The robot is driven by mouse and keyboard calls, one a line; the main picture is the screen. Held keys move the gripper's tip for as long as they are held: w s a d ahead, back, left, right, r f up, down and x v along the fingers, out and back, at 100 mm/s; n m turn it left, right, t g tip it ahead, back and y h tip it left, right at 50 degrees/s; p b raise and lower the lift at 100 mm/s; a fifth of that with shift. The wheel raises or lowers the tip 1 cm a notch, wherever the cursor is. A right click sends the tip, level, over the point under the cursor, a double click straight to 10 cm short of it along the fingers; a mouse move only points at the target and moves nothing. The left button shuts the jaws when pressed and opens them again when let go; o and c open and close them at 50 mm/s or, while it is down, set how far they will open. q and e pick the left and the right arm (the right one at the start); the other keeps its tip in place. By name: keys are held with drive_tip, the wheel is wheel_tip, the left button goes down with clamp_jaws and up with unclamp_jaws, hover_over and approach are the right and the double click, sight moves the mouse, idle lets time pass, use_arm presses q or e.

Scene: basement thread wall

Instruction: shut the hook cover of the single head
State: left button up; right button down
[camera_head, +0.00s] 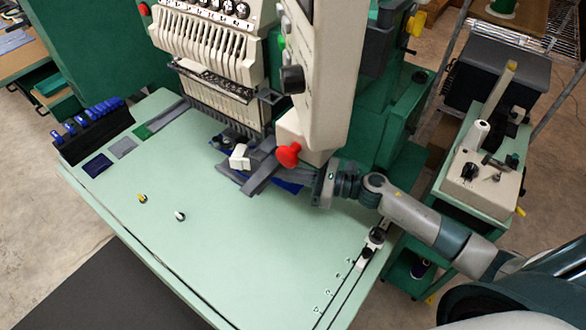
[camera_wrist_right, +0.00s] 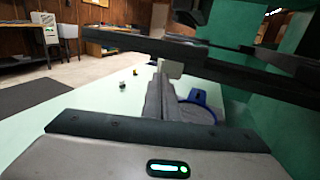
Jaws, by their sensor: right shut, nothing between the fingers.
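The single sewing head (camera_head: 312,90) is a tall cream housing with a red knob at its lower end, above the pale green table. Under it sits a small white block (camera_head: 239,157), perhaps the hook cover; I cannot tell how far open it is. It also shows in the right wrist view (camera_wrist_right: 171,69), beside the fingertips. My right gripper (camera_head: 249,187) reaches in from the right, under the head. Its grey fingers (camera_wrist_right: 160,92) are shut and empty, close to the block; contact cannot be told. My left gripper is not in view.
A blue ring (camera_wrist_right: 201,104) lies right of my fingers in the wrist view, and a dark bar (camera_wrist_right: 110,40) crosses above. A black rack with blue spools (camera_head: 90,128) stands at the table's left. Two small cones (camera_head: 180,216) stand on the mostly clear front area.

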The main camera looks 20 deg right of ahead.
sight(249, 164)
drive_tip(key=p+x, duration=0.1)
drive_tip(key=x, duration=0.2)
drive_tip(key=shift+w+a+r+p, duration=0.15)
drive_tip(key=shift+p, duration=0.2)
drive_tip(key=shift+w+a, duration=0.3)
drive_tip(key=shift+a, duration=0.05)
drive_tip(key=shift+a, duration=0.1)
drive_tip(key=shift+s+a+p, duration=0.1)
drive_tip(key=shift+a+p, duration=0.05)
drive_tip(key=shift+p, duration=0.15)
drive_tip(key=shift+m+t+h, duration=0.3)
